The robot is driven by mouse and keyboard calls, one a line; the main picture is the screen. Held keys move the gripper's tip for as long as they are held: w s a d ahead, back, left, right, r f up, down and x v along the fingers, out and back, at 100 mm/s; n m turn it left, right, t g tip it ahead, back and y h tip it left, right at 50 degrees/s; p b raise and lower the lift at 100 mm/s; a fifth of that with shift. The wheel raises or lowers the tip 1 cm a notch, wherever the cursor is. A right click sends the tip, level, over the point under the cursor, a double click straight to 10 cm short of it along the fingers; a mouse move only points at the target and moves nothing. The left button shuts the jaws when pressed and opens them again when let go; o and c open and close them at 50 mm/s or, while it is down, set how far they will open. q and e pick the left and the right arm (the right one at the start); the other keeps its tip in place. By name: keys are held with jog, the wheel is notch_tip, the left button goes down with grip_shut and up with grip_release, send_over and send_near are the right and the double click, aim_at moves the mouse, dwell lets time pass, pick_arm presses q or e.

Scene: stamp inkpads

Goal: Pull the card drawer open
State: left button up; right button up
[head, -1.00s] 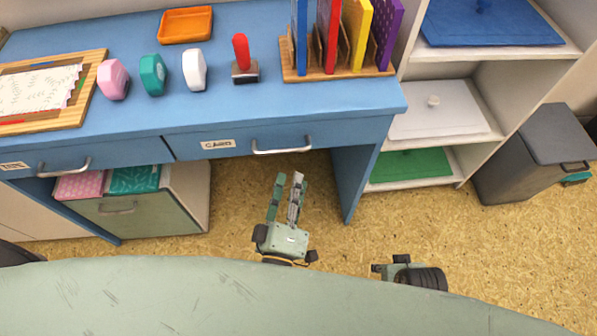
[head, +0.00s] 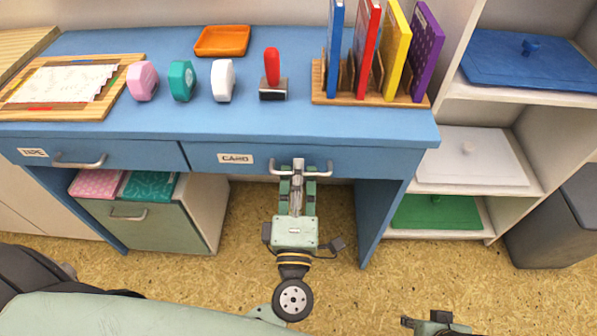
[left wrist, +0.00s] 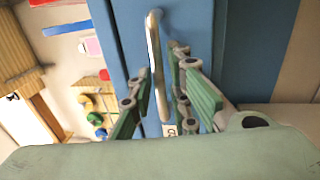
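The card drawer (head: 215,157) is the right drawer of the blue desk, with a "CARD" label (head: 236,159) on its front. It looks shut, level with the drawer beside it. Its metal bar handle (head: 326,174) shows in the head view. My left gripper (head: 298,178) is at the handle, its fingers pointing at the drawer front. In the left wrist view the handle (left wrist: 157,60) runs between the spread fingers (left wrist: 164,80), which look open and not closed on it. My right gripper (head: 437,325) shows only partly at the bottom edge; its fingers cannot be made out.
The tape drawer (head: 120,155) is at the left. Below it stands a cabinet (head: 150,225) holding pink and teal items. A shelf unit (head: 460,108) and a grey bin (head: 560,220) stand at the right. The floor (head: 375,285) in front of the desk is clear.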

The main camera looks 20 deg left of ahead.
pick_arm(q)
jog(key=shift+w, duration=0.2)
jog(key=shift+c, duration=0.4)
grip_shut()
